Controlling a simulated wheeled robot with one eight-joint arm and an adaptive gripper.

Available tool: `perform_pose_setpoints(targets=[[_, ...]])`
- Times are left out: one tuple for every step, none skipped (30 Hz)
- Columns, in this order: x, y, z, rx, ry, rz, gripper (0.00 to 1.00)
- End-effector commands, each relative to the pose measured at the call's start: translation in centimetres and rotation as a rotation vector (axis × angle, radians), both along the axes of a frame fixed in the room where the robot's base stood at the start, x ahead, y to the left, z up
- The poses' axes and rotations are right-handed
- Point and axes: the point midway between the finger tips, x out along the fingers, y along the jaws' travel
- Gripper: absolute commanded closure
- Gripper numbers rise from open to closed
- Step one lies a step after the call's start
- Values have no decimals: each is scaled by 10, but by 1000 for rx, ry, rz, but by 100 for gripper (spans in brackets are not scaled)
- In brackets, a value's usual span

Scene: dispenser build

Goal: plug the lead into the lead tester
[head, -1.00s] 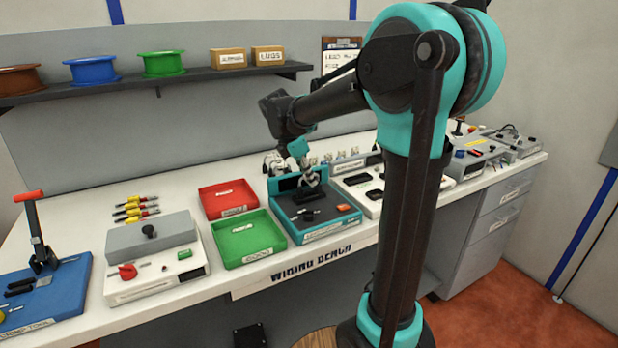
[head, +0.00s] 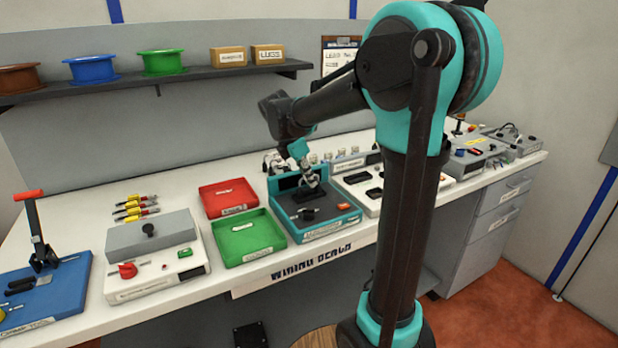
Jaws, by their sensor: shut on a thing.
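The lead tester appears to be the teal-cased unit (head: 352,220) with a dark top, a dark upright panel at its back and an orange-red button at its right; its front label is too blurred to read. My gripper (head: 309,184) points down over the tester's dark top, in front of the upright panel. It is shut on a small dark thing, most likely the lead, which the fingers mostly hide. A black piece with small pale parts (head: 305,213) sits on the tester's top just below the fingers. I cannot tell whether the held thing touches the tester.
A red tray (head: 243,207) and a green tray (head: 271,249) stand left of the tester. A white panel with dark sockets (head: 373,206) stands close on its right. Farther left are yellow-red tools (head: 137,207), a grey-lidded box (head: 130,238) and a blue lever press (head: 75,277).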

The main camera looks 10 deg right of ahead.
Motion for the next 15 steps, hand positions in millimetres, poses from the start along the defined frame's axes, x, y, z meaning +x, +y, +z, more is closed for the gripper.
perform_pose_setpoints(targets=[[0, 0, 0, 0, 0, 0, 100], [0, 0, 0, 0, 0, 0, 100], [0, 0, 0, 0, 0, 0, 100], [0, 0, 0, 0, 0, 0, 100], [0, 0, 0, 0, 0, 0, 100], [0, 0, 0, 0, 0, 0, 100], [0, 0, 0, 0, 0, 0, 100], [0, 0, 0, 0, 0, 0, 100], [0, 0, 0, 0, 0, 0, 100], [0, 0, 0, 0, 0, 0, 85], [0, 0, 0, 0, 0, 0, 81], [0, 0, 0, 0, 0, 0, 76], [0, 0, 0, 0, 0, 0, 72], [0, 0, 0, 0, 0, 0, 69], [0, 0, 0, 0, 0, 0, 64]])
